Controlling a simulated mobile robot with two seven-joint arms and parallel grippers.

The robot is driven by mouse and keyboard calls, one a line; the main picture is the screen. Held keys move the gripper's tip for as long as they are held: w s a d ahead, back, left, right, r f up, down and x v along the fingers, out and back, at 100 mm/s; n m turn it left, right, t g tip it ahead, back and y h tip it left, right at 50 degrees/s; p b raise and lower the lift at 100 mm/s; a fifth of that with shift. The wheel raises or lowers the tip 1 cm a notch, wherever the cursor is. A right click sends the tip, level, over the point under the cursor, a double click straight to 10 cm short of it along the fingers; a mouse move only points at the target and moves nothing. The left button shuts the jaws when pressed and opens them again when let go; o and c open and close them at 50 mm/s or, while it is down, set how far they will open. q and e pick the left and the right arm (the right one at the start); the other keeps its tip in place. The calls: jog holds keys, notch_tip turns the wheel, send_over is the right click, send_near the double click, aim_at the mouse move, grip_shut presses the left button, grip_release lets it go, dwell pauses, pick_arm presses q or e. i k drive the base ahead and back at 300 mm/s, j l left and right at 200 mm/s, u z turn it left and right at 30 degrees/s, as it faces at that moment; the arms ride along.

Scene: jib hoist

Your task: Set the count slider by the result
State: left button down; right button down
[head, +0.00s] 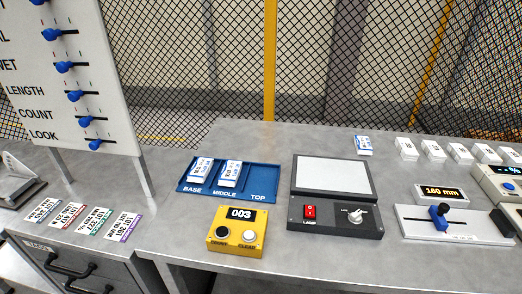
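The white slider board (105,75) stands at the upper left on grey legs. The COUNT slider (85,120) is a blue knob on a short dark rod, between the LENGTH knob (75,95) above and the LOOK knob (95,144) below. The COUNT knob sits near the left part of its track; fine tick marks are too small to read. A yellow counter box (237,233) at the table's front reads 003, with a black button and a white button marked CLEAR. Neither of my grippers shows in the head view.
A blue tray (262,181) holds cards in BASE and MIDDLE; TOP is empty. A grey light panel (333,176) with a red switch, a length gauge (455,224) reading 160 mm, and several white cards stand right. Several coloured tags lie front left. Mesh fencing stands behind.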

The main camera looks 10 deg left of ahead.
aim_at(84, 122)
jog(key=u, duration=1.4)
